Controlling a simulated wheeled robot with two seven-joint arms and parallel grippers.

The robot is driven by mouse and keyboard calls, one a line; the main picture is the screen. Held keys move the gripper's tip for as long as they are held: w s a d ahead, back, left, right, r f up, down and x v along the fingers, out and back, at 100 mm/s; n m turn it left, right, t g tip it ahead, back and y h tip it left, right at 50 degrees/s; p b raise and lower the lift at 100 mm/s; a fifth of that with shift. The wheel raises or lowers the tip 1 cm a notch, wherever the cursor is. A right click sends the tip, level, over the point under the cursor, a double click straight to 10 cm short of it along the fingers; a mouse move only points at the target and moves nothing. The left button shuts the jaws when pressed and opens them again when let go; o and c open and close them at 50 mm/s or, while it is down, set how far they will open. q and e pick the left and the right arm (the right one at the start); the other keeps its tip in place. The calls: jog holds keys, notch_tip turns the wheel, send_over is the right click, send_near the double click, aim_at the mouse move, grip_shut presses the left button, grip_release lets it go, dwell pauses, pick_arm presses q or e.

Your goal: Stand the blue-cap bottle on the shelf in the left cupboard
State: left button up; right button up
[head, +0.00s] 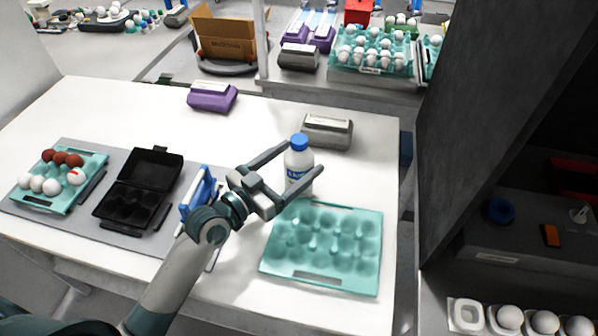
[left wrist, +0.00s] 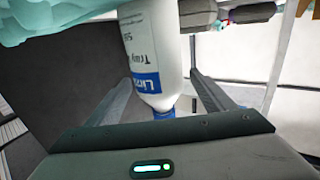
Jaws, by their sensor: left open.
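The white bottle with a blue cap (head: 298,167) stands upright on the white table, just behind the empty teal egg tray. My left gripper (head: 300,156) is open, with one finger on each side of the bottle. In the left wrist view the bottle (left wrist: 153,55) appears upside down between the two spread fingers (left wrist: 163,98), with gaps visible beside it. A dark cupboard (head: 480,110) stands at the right; whether it is the left cupboard, I cannot tell. My right gripper is not in view.
The empty teal egg tray (head: 330,281) lies in front of the bottle. A grey carton (head: 327,131) sits close behind it and a purple carton (head: 212,97) farther left. A black open egg box (head: 127,213) and a teal tray with eggs (head: 88,172) are at the left.

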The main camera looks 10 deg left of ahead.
aim_at(310, 150)
pick_arm(q)
jog(key=shift+w, duration=0.1)
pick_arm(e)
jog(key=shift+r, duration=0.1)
pick_arm(q)
jog(key=shift+w+d+r, duration=0.1)
jog(key=shift+w+d, duration=0.1)
jog(key=shift+w, duration=0.05)
jog(key=p+x, duration=0.2)
jog(key=x, duration=0.2)
jog(key=shift+w+d, duration=0.15)
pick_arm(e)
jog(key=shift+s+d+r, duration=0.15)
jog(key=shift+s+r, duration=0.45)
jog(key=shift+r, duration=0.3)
pick_arm(q)
jog(key=shift+c, duration=0.3)
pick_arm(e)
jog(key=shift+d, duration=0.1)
pick_arm(q)
grip_shut()
